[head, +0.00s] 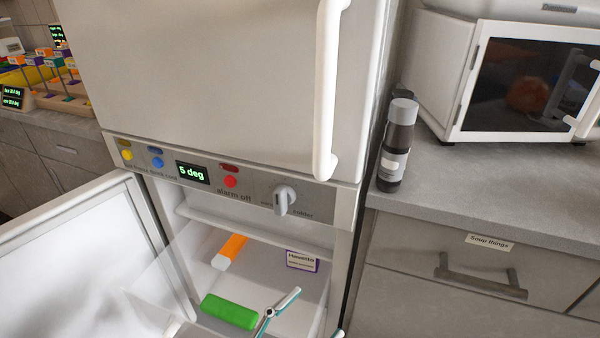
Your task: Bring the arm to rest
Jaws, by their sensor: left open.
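My left gripper (302,314) shows at the bottom edge of the head view, in front of the open fridge compartment. One pale finger with teal edges points up and to the right, and a bit of teal shows farther right at the frame's edge. It is open, and I see nothing held in it. The rest of the gripper and its arm are cut off by the frame. My right gripper is not in view.
The fridge door (78,262) stands open at left. A clear drawer holds a green block (229,311), an orange-and-white item (231,250) and a small labelled box (302,261). A bottle (396,150) and a microwave (525,85) stand on the right counter (490,190).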

